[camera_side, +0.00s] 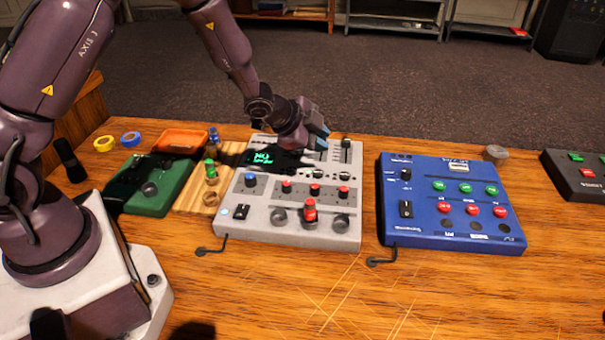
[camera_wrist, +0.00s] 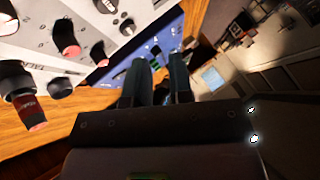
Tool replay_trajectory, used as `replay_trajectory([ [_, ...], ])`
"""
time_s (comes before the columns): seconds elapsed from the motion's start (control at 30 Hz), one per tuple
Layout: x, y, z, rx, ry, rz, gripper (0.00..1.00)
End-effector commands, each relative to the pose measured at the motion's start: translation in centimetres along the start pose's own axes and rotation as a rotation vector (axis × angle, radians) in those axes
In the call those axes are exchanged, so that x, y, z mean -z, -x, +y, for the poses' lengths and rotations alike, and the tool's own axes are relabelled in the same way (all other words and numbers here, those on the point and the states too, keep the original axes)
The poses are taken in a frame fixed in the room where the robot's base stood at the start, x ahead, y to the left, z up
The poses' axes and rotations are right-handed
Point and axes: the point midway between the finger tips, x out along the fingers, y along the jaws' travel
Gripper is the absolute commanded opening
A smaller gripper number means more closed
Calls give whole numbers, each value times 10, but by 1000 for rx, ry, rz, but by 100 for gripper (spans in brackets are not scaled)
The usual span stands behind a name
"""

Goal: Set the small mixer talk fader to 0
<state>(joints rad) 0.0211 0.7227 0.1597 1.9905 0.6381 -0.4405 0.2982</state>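The small mixer seems to be the pale grey desk (camera_side: 262,229) in the middle of the side view. It also fills the upper left of the wrist view (camera_wrist: 40,48). A black fader cap (camera_side: 346,143) sits near the far end of a slot at the mixer's far right corner. Its label and scale are not legible. My gripper (camera_side: 319,137) is over the mixer's far part, just left of that fader. In the wrist view its two dark fingers (camera_wrist: 161,62) stand a narrow gap apart, with nothing seen between them. Contact with the mixer cannot be told.
A blue panel (camera_side: 450,233) stands close on the mixer's right. Red-topped knobs (camera_side: 310,209) rise from the mixer's front part. A green box (camera_side: 150,205) and an orange tray (camera_side: 180,141) are on the left. The front of the wooden table is clear apart from short cable ends.

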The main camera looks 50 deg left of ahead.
Motion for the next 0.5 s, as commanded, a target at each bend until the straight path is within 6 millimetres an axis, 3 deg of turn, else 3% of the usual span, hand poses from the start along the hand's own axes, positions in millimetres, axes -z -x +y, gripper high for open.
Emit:
replay_trajectory([
  [0.03, -11, -4, 3, -8, 10, -18, 32],
  [0.07, -12, -10, -2, 1, 14, -17, 39],
  [0.1, -12, -17, -13, 24, 24, -12, 45],
  [0.23, -24, -46, -63, 110, 146, -107, 45],
  [0.4, -44, -68, -124, 200, 521, -309, 45],
  [0.5, -48, -70, -145, 217, 783, -417, 45],
])
